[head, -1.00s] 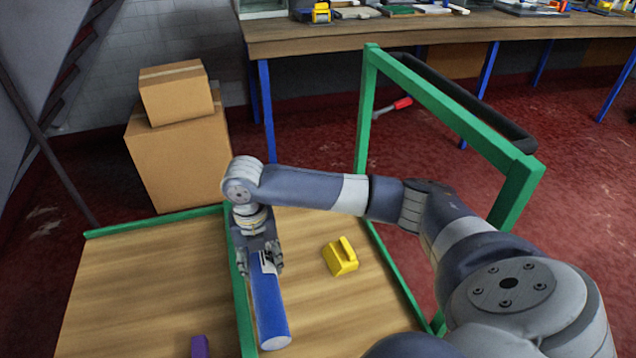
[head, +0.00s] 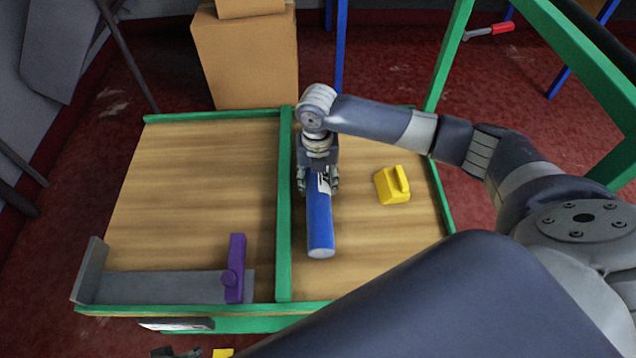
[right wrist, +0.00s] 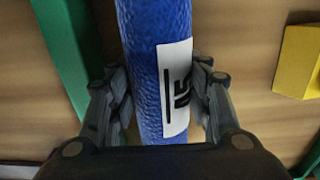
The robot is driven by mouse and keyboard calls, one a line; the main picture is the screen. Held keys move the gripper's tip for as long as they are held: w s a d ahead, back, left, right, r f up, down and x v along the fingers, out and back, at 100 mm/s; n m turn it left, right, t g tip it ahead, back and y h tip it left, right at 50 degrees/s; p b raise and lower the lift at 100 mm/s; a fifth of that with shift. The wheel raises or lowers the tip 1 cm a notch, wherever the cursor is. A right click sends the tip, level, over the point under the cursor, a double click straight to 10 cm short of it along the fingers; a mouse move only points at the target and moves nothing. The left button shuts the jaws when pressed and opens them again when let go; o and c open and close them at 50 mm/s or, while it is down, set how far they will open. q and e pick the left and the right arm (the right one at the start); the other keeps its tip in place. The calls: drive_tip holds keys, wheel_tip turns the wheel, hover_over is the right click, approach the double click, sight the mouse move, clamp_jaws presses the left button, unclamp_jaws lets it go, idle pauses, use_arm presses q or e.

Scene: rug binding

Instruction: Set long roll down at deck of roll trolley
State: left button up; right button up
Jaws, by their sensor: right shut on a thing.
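The long roll (head: 320,225) is a blue cylinder with a white label. My right gripper (head: 318,183) is shut on it near its far end. In the right wrist view the roll (right wrist: 150,60) runs between the two fingers (right wrist: 165,100), its label facing the camera. The roll trolley's deck (head: 365,245) is wood with a green frame, and a green divider (head: 284,220) splits it lengthwise. The roll is over the right section, beside the divider. I cannot tell whether it touches the deck. My left gripper is not clearly in view.
A yellow block with a handle (head: 393,185) sits on the deck right of the roll. A grey plate (head: 160,287) and a purple piece (head: 235,268) lie at the left section's near end. Cardboard boxes (head: 245,60) stand behind. The trolley's green upright frame (head: 450,55) rises at right.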

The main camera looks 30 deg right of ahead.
sight(318, 175)
use_arm(q)
drive_tip(key=shift+r, duration=0.55)
use_arm(e)
drive_tip(key=shift+f, duration=0.55)
use_arm(q)
drive_tip(key=shift+f, duration=0.1)
use_arm(e)
drive_tip(key=shift+f, duration=0.1)
drive_tip(key=o, duration=1.2)
drive_tip(key=shift+r, duration=0.45)
use_arm(q)
wheel_tip(318, 175, down, 10)
drive_tip(key=s+p, duration=0.2)
drive_tip(key=p, duration=0.1)
drive_tip(key=shift+s+g, duration=0.15)
drive_tip(key=shift+g, duration=0.15)
use_arm(e)
wheel_tip(318, 175, up, 11)
drive_tip(key=shift+r, duration=0.2)
